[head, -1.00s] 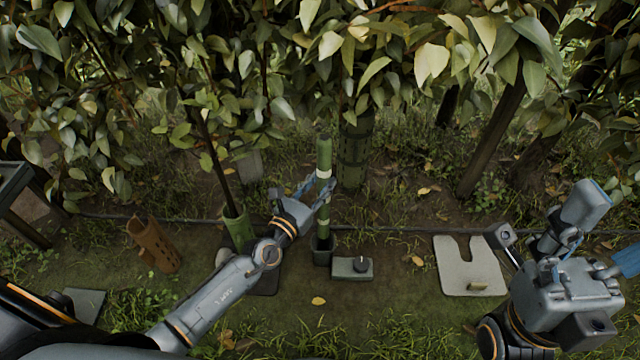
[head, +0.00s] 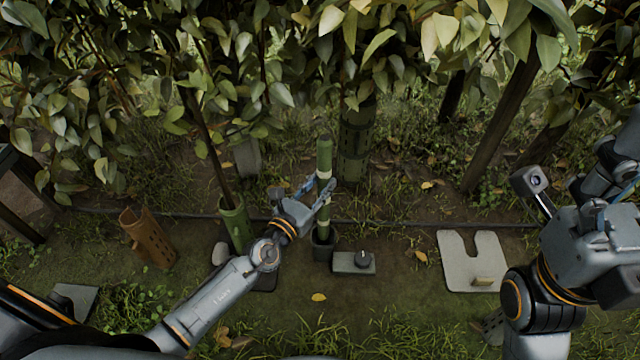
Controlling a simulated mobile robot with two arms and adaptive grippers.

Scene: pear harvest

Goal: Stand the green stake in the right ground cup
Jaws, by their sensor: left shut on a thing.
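The green stake (head: 324,158), with a pale band, stands upright near the middle of the head view. My left gripper (head: 325,190) is shut on it at mid-height.
A pale notched plate (head: 466,279) lies farther right. A green tube (head: 236,226) around a thin stem and a brown perforated tube (head: 148,240) stand left. Leafy branches hang above.

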